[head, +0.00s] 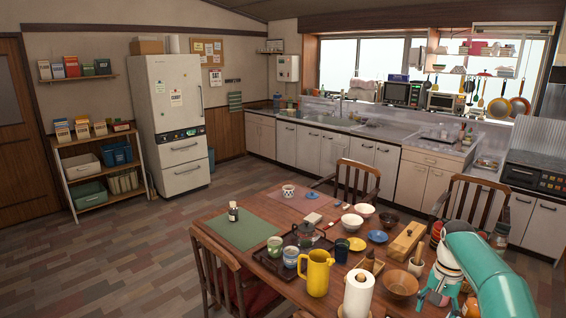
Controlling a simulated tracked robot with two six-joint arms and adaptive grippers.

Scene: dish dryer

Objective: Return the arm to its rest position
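My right arm (490,275), teal with a pale wrist, reaches in from the lower right over the table's right end. Its gripper (438,298) points down close to a brown wooden bowl (398,285) and a small orange-red item (471,306). The fingers are small and partly merged with the wrist, so I cannot tell whether they are open or shut. I see nothing clearly held in them. My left arm and gripper are not in view.
The wooden table (205,214) is crowded: a yellow pitcher (318,273), a paper roll (357,296), a wooden box (407,241), bowls and cups. Chairs (225,265) stand around it. The floor (110,260) at left is open. A kitchen counter (330,122) runs along the back.

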